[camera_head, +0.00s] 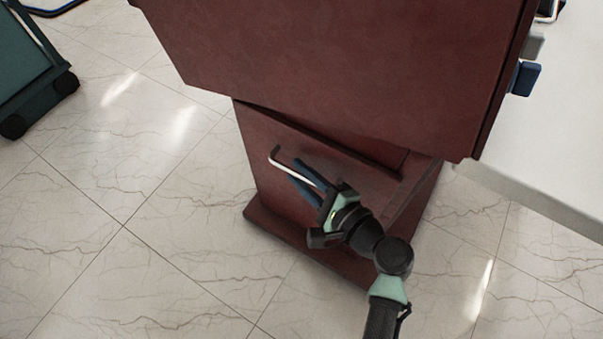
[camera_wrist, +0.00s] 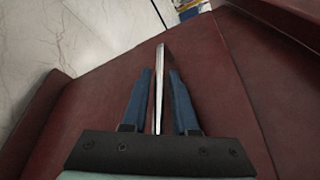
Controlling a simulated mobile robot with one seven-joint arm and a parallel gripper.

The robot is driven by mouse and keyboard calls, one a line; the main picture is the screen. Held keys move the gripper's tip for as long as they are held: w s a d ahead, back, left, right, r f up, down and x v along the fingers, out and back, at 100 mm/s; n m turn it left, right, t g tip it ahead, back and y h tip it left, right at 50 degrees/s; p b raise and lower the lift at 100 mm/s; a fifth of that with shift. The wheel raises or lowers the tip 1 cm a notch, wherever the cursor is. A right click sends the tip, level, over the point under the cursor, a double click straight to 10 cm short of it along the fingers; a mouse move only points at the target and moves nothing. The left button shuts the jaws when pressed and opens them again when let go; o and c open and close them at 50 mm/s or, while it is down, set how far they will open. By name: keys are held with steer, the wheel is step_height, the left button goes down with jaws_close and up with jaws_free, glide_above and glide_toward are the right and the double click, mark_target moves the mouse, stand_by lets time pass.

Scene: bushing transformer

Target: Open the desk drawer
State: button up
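The reddish-brown desk (camera_head: 340,50) fills the upper middle of the head view. Below its overhanging upper part is the recessed drawer front (camera_head: 262,135), which looks shut. A thin metal bar handle (camera_head: 283,165) stands out from it; the handle also shows in the wrist view (camera_wrist: 160,70). My gripper (camera_head: 303,172) reaches in from the lower right, at the handle. In the wrist view its two blue fingers (camera_wrist: 159,72) stand on either side of the handle, with a narrow gap at the right finger. The left finger is very close to the bar; contact cannot be told.
The desk's base ledge (camera_head: 262,225) sticks out along the floor below the drawer. A white surface (camera_head: 545,150) is at the right. A dark green wheeled cart (camera_head: 30,75) stands at the upper left. The tiled floor (camera_head: 140,240) at left is clear.

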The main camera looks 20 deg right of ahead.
jaws_close()
stand_by(1.4)
